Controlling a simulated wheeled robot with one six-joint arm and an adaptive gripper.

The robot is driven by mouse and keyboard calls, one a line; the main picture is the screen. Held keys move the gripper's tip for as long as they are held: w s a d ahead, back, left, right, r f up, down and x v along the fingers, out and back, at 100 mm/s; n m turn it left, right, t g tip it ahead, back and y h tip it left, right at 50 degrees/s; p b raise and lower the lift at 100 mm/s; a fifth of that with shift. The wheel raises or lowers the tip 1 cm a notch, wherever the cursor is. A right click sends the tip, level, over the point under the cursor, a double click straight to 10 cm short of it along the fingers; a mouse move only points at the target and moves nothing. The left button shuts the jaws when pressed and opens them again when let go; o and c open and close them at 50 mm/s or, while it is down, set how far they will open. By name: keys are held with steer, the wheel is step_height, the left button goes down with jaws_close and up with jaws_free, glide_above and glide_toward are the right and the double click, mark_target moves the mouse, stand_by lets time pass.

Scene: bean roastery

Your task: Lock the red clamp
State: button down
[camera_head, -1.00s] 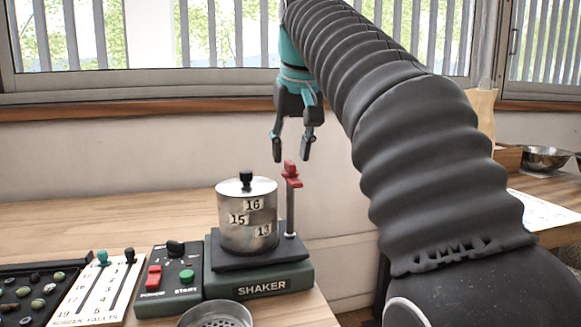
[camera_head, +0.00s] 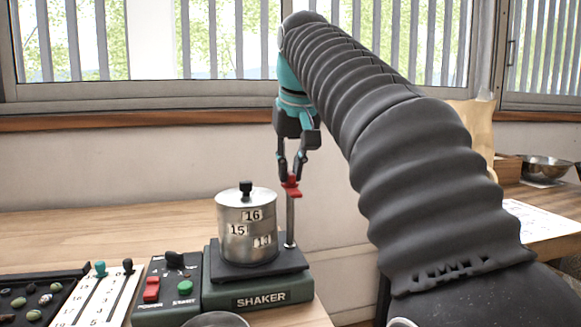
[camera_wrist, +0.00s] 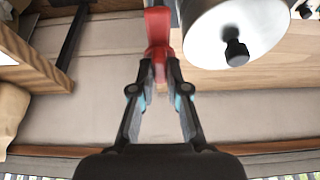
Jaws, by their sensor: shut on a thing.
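The red clamp (camera_head: 291,187) sits on top of a thin metal post at the right rear of the shaker (camera_head: 262,297). My gripper (camera_head: 290,178) reaches down from above and its fingers are shut on the clamp. In the wrist view the fingertips (camera_wrist: 160,72) close on the near end of the red clamp (camera_wrist: 157,25), whose other end runs to the top edge. The steel sieve stack (camera_head: 247,232), with a black knob on its lid, stands on the shaker to the left of the post. The lid also shows in the wrist view (camera_wrist: 205,40).
A control box (camera_head: 170,290) with a red switch and green button stands left of the shaker. A slider board (camera_head: 100,297) and a dark tray of beans lie further left. The window wall is behind. A metal bowl (camera_head: 545,167) sits at far right.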

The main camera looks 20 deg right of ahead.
steer(key=shift+r+m+p, duration=0.1)
steer(key=shift+m+p, duration=0.2)
steer(key=m+p, duration=0.1)
steer(key=m+h+p, duration=0.1)
steer(key=m+p, duration=0.1)
steer(key=shift+a+r+m+h, duration=0.15)
steer(key=shift+m+h, duration=0.15)
steer(key=m+g+h+p, duration=0.1)
steer(key=m+p, duration=0.1)
steer(key=m, duration=0.1)
steer(key=shift+w+m, duration=0.1)
steer(key=shift+m, duration=0.2)
steer(key=m, duration=0.1)
steer(key=m+g+h, duration=0.1)
steer(key=m, duration=0.1)
steer(key=m+p, duration=0.1)
steer(key=shift+w+a+f+m, duration=0.1)
steer(key=shift+f+m, duration=0.15)
steer(key=shift+m, duration=0.05)
steer(key=m+g, duration=0.1)
steer(key=m, duration=0.1)
steer(key=m+g, duration=0.1)
steer(key=m, duration=0.2)
steer(key=shift+g+h, duration=0.3)
steer(key=shift+h, duration=0.1)
steer(key=shift+m, duration=0.4)
